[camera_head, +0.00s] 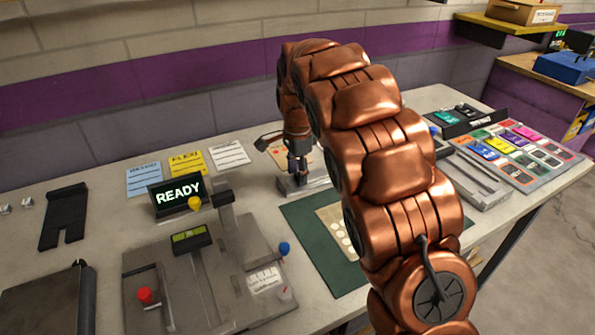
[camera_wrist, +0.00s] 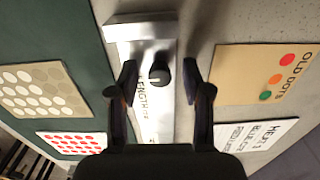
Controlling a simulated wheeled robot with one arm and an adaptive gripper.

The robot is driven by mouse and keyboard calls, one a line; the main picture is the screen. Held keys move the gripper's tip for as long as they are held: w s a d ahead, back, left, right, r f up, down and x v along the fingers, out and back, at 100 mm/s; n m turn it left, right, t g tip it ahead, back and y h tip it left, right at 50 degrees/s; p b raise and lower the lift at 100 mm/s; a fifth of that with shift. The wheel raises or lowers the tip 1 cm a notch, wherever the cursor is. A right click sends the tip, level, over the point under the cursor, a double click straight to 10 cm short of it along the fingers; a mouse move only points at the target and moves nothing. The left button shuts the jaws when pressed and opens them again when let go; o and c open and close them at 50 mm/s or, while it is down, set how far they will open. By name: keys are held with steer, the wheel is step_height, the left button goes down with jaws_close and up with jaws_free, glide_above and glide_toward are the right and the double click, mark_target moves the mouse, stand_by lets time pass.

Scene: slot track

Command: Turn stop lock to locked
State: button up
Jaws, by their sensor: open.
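A dark round knob (camera_wrist: 159,72) sits on a pale metal bar (camera_wrist: 155,112) with printed lettering that reads in part "LENGTH". It may be the stop lock; no locked or unlocked mark is readable. My gripper (camera_wrist: 160,66) is open, with one finger on each side of the knob and a visible gap to both. In the head view my gripper (camera_head: 298,165) points down over the small metal fixture (camera_head: 294,184) at the back of the table. The knob is hidden there by my gripper.
A green mat (camera_head: 305,232) with a dotted card lies in front of the fixture. An "OLD DOTS" card (camera_wrist: 262,72) lies beside the bar. A grey machine (camera_head: 210,270) with a READY display (camera_head: 177,193) stands left. A tray of coloured tiles (camera_head: 515,155) is right.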

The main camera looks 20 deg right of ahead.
step_height(320, 180, up, 12)
stand_by(0.7)
steer(key=shift+s, duration=0.1)
steer(key=s+d+r+n+p, duration=0.15)
steer(key=s+n, duration=0.25)
steer(key=s, duration=0.6)
steer(key=s+r+n+p, duration=0.1)
steer(key=s+n+p, duration=0.2)
steer(key=s, duration=0.7)
steer(key=s+f+n+g+p, duration=0.1)
steer(key=s+n, duration=0.3)
steer(key=s, duration=0.6)
steer(key=s+a+f+n+p, duration=0.1)
steer(key=s+f+n, duration=0.3)
steer(key=s, duration=0.7)
steer(key=shift+s+n+g+p, duration=0.3)
steer(key=shift+n+g+p, duration=0.1)
steer(key=shift+n+p, duration=0.1)
